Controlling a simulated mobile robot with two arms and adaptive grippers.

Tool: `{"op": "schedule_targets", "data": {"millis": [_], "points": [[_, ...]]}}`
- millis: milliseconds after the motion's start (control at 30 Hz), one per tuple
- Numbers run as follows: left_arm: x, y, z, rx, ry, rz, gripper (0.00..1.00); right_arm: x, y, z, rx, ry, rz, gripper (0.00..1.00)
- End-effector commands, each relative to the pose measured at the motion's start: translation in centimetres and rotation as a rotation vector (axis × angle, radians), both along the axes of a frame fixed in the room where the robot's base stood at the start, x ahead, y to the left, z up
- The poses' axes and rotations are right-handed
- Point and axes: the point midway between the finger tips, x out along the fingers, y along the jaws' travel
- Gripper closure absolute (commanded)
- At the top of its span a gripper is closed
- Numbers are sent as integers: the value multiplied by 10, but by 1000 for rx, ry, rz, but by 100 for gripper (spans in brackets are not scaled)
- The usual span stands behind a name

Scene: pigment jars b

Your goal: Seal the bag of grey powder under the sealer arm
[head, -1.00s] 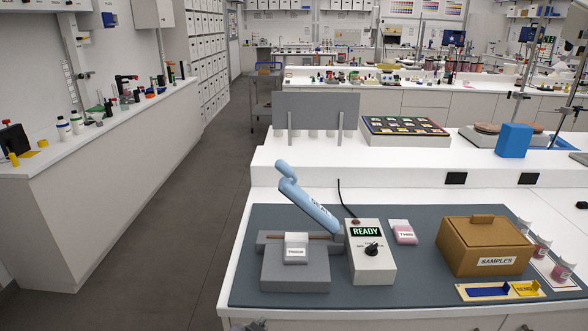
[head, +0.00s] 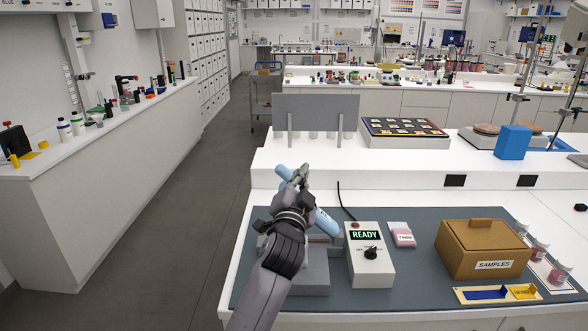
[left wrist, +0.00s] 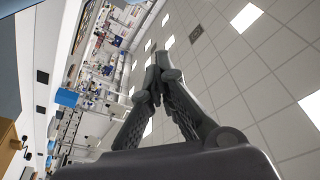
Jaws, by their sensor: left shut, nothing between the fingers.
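The sealer (head: 315,282) is a grey block on the dark mat, with a light blue sealer arm (head: 325,222) that stands raised and tilted. My left gripper (head: 301,172) is shut and empty at the upper end of the sealer arm, overlapping it in the head view; whether they touch I cannot tell. The shut fingertips also show in the left wrist view (left wrist: 156,76), with only ceiling and room behind them. The bag of grey powder is hidden behind my left arm. The control box (head: 370,262) beside the sealer reads READY. My right gripper is not in view.
A pink powder bag (head: 402,235) lies right of the control box. A brown SAMPLES box (head: 483,250), a blue and yellow tray (head: 490,294) and several jars (head: 540,248) stand further right. A raised white shelf (head: 400,175) runs behind the mat.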

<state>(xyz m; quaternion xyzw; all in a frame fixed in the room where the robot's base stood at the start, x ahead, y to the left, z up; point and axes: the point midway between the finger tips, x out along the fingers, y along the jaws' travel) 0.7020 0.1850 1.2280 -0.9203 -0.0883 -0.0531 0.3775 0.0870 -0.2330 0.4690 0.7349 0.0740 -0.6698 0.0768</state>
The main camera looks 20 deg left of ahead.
Motion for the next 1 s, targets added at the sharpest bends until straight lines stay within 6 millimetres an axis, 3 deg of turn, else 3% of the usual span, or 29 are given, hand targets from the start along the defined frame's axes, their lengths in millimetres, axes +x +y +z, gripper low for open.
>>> {"op": "schedule_targets", "data": {"millis": [233,500,1000], "points": [[40,8,6,-1,5,2,100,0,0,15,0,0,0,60],[47,31,-17,-1,2,0,100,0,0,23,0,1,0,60],[47,34,-22,-6,1,0,100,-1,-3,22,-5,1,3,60]]}}
